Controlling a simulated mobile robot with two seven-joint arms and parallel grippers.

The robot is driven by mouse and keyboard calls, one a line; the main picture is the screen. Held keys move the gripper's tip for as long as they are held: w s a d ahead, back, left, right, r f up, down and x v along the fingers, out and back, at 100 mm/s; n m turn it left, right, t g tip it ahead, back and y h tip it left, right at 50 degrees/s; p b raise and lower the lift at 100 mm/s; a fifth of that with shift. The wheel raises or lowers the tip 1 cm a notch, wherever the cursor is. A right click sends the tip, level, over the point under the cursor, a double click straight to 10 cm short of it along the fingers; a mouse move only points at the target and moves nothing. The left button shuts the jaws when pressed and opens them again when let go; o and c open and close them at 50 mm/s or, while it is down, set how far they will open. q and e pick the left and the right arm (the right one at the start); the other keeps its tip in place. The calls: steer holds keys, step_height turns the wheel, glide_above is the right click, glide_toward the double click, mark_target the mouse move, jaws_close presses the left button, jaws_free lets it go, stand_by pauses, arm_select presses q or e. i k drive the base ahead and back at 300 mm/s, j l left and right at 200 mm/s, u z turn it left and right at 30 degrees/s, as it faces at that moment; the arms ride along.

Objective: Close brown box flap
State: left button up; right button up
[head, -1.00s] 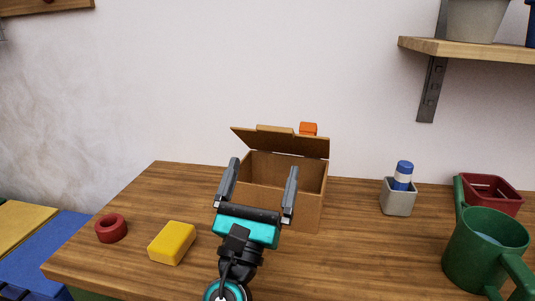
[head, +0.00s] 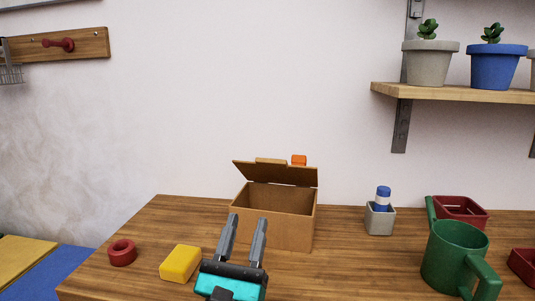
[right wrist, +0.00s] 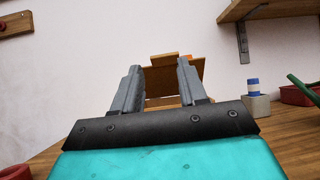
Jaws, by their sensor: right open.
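In the right wrist view the flap (right wrist: 172,78) shows between and beyond the fingers. My right gripper (head: 246,220) is open and empty, in front of the box's lower left part in the head view. I cannot tell its exact distance from the box. My left gripper is not in view.
A yellow block (head: 180,263) and a red ring (head: 122,252) lie left. An orange thing (head: 299,160) shows behind the flap. A grey holder (head: 380,219), a green watering can (head: 453,258) and a red tray (head: 461,211) stand right. A shelf (head: 450,92) with pots hangs above.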

mark_target(263, 169)
steer(key=k+j, duration=0.2)
steer(key=k, duration=0.15)
steer(key=k+j, duration=0.15)
steer(key=k, duration=0.25)
steer(key=k+j, duration=0.2)
steer(key=k, duration=0.15)
